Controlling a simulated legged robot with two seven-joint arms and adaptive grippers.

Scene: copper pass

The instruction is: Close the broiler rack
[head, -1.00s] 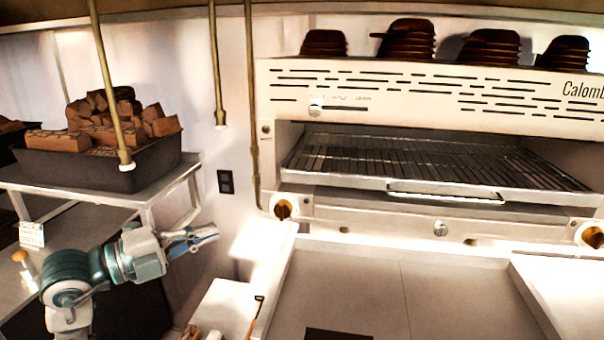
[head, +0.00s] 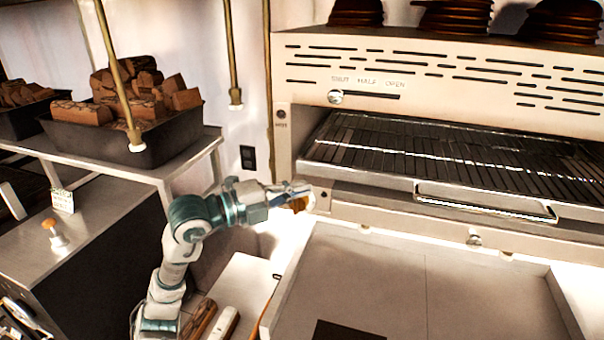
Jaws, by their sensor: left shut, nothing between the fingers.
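The broiler rack (head: 400,152) is a wire grid sticking out of the front of the broiler (head: 455,85). Its front bar carries a long metal handle (head: 485,205). My left gripper (head: 306,196) is shut and empty. It is in front of the broiler's lower left corner, left of the rack handle and apart from it. It partly covers a brass knob there. My right gripper is not in view.
A slider knob (head: 335,97) sits on the broiler's front under shut, half and open labels. A pale tray-like surface (head: 385,275) lies below. A black bin of wood (head: 150,135) stands on a shelf at left. Brass rods hang nearby.

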